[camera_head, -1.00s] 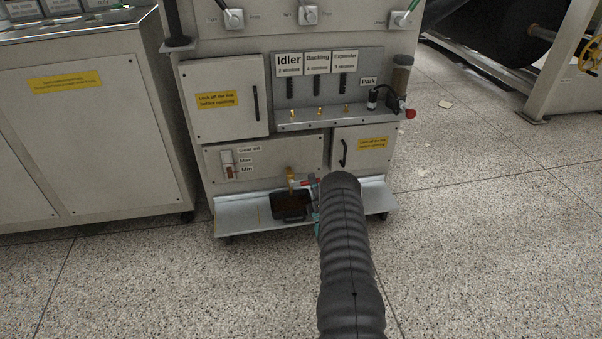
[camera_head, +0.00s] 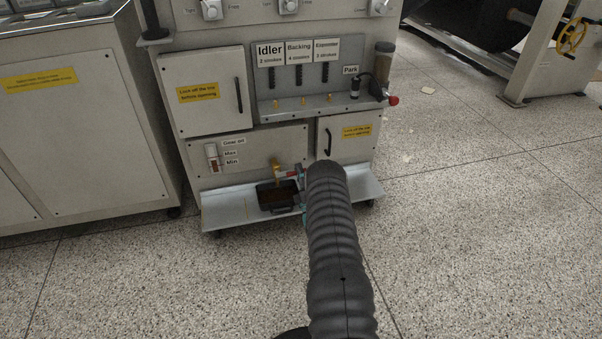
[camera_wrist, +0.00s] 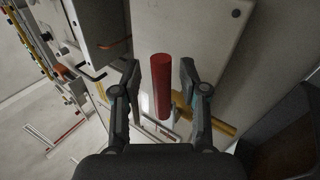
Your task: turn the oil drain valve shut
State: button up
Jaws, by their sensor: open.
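The oil drain valve's red lever handle (camera_wrist: 161,86) stands between the two open fingers of my gripper (camera_wrist: 160,88) in the wrist view, with a gap visible on each side. The brass drain pipe (camera_wrist: 215,122) runs behind it. In the head view the brass valve body (camera_head: 277,172) sticks out of the lower panel, with the red handle (camera_head: 290,174) pointing right from it. My black sleeved arm hides most of my gripper there. A dark tray (camera_head: 277,195) with brown oil in it sits below the valve.
The grey drip shelf (camera_head: 228,209) lies under the valve and tray. The lower right door (camera_head: 346,135) with its black handle is close above my arm. A gear oil gauge (camera_head: 212,158) is at the left of the panel. Open floor lies in front.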

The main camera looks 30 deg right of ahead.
notch_tip(320, 180, up, 10)
jog(key=shift+f, duration=0.1)
dwell(0.4)
jog(key=shift+s, duration=0.1)
